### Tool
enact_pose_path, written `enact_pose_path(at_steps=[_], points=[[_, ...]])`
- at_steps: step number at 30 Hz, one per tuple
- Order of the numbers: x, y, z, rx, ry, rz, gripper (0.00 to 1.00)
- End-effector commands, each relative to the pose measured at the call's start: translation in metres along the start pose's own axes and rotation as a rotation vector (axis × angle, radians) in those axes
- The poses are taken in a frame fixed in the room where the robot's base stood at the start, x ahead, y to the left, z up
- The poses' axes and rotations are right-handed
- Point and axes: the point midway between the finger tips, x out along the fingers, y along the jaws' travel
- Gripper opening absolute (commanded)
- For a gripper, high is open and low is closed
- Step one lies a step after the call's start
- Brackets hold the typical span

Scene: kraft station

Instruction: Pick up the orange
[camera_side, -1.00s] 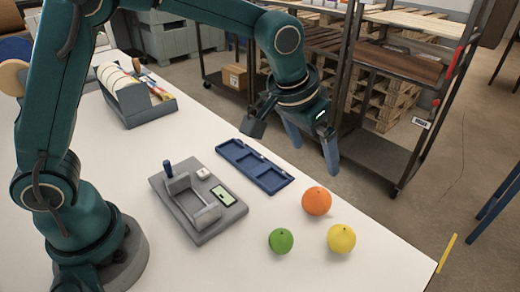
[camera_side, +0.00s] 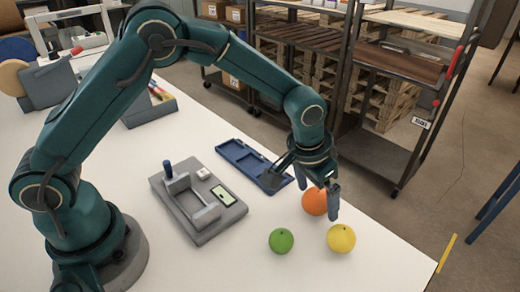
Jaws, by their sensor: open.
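The orange (camera_side: 314,202) sits on the white table toward its right edge. My gripper (camera_side: 318,190) is open and has its fingers pointing down at the orange. One finger is in front of the orange's right side and hides a strip of it. Another finger shows to the upper left of the orange. I cannot tell whether either finger touches it.
A green fruit (camera_side: 281,240) and a yellow fruit (camera_side: 341,238) stand close in front of the orange. A blue tray (camera_side: 236,153) and a grey fixture (camera_side: 213,222) lie to the left. A shelf rack (camera_side: 385,155) stands beyond the table edge.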

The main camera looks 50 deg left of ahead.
Motion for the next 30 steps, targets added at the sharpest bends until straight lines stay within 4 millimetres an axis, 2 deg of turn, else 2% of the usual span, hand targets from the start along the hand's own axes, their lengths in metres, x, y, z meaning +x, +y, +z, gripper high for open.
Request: enact_pose_path(at_steps=[1, 5, 6, 8, 15, 20, 23, 27, 30], points=[[0.000, 0.000, 0.000, 0.000, 0.000, 0.000, 1.00], [0.000, 0.000, 0.000, 0.000, 0.000, 0.000, 0.50], [0.000, 0.000, 0.000, 0.000, 0.000, 0.000, 0.35], [0.000, 0.000, 0.000, 0.000, 0.000, 0.000, 0.13], [-0.001, 0.000, -0.001, 0.000, 0.001, 0.000, 0.12], [-0.009, 0.000, -0.003, -0.001, 0.003, 0.001, 0.12], [-0.020, 0.000, -0.006, -0.001, 0.005, 0.001, 0.12], [-0.044, 0.000, -0.013, -0.001, 0.007, 0.001, 0.12], [-0.057, -0.025, -0.008, -0.009, 0.003, -0.002, 0.12]])
